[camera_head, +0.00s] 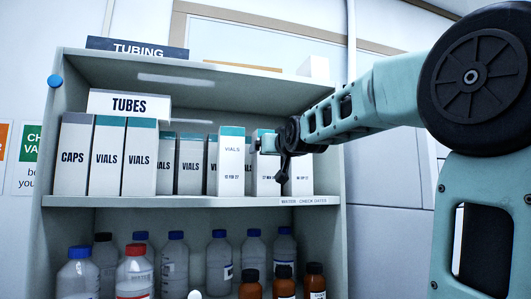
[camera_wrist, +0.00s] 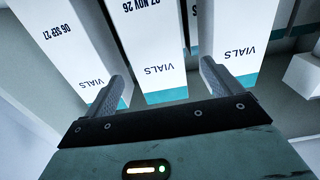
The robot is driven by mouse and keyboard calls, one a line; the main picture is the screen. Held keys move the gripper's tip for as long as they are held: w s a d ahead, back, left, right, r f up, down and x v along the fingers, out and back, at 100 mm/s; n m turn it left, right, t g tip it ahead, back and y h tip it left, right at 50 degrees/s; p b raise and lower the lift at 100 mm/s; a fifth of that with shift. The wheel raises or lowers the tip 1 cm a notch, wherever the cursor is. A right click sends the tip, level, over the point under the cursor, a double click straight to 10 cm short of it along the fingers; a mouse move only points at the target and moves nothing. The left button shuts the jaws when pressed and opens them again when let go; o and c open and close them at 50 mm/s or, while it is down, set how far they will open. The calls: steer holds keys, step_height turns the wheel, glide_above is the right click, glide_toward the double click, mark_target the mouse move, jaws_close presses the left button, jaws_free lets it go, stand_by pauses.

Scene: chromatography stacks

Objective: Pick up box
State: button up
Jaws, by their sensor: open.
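A white vials box with a teal lower edge in the wrist view (camera_wrist: 150,45), dated partly readable "NOV 26", stands between my open fingers. My gripper (camera_wrist: 163,78) has one finger on each side of it in that picture; whether the tips are beside the box or in front of it I cannot tell. In the head view this box (camera_head: 265,178) is partly hidden by my gripper (camera_head: 279,152) at the right of the middle shelf. Neighbouring vials boxes are one marked "06 SEP 27" (camera_wrist: 65,45) and another (camera_wrist: 240,35) in the wrist view.
The white shelf unit (camera_head: 190,202) also holds a TUBES box (camera_head: 130,104), a CAPS box (camera_head: 72,160) and more vials boxes (camera_head: 107,160). Neighbours stand close on both sides. Several bottles (camera_head: 175,262) fill the shelf below. The upper board (camera_head: 180,75) overhangs the boxes.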

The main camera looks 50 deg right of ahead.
steer(key=p+x, duration=0.6)
steer(key=x, duration=0.3)
steer(key=shift+d, duration=0.3)
steer(key=shift+w, duration=0.15)
steer(key=c, duration=1.2)
